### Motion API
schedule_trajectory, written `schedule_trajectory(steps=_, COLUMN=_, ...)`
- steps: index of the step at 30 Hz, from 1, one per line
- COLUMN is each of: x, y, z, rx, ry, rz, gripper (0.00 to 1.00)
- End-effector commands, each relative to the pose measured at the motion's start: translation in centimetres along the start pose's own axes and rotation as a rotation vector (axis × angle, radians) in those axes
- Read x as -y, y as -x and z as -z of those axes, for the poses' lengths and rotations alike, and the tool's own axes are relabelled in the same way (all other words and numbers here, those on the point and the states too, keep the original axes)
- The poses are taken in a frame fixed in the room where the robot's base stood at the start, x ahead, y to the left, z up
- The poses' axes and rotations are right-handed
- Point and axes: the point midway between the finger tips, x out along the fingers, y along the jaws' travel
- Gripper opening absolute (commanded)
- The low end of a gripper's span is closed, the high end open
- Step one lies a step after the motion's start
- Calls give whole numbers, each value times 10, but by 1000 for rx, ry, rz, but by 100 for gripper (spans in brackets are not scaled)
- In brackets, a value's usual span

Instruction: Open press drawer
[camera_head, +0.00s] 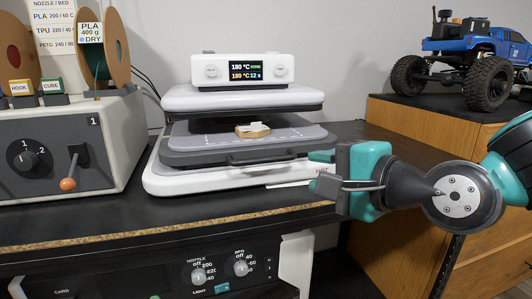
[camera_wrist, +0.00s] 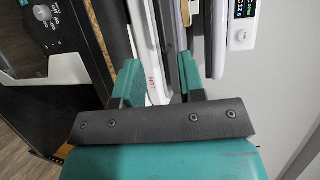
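The heat press (camera_head: 240,97) stands on the black bench, with its white upper plate raised above a grey drawer (camera_head: 190,158). The drawer has a dark bar handle (camera_head: 262,157) along its front. A small tan piece with a white bit on top (camera_head: 253,130) lies on the drawer's platen. My gripper (camera_head: 318,170) is at the right front corner of the press, right of the handle. In the wrist view its two teal fingers (camera_wrist: 160,80) are apart, with the white press base marked HOT (camera_wrist: 153,75) showing beyond the gap. I cannot tell whether they touch anything.
The press display (camera_head: 245,70) reads 180 °C DONE. A grey control box (camera_head: 60,150) with an orange-tipped lever stands left. A blue RC crawler (camera_head: 470,50) sits on a wooden cabinet (camera_head: 420,120) at right. The bench's front edge (camera_head: 150,235) is clear.

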Motion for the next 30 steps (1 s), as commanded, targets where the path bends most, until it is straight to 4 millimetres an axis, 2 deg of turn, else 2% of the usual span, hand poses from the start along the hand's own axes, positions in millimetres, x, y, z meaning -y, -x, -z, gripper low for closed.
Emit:
schedule_trajectory(steps=1, x=8, y=-4, z=0, rx=2, ry=-3, rz=-7, gripper=36)
schedule_trajectory(steps=21, x=5, y=-53, z=1, rx=-4, ry=-4, rz=-7, gripper=36)
schedule_trajectory(steps=30, x=4, y=-115, z=-1, rx=-1, ry=2, rz=-2, gripper=36)
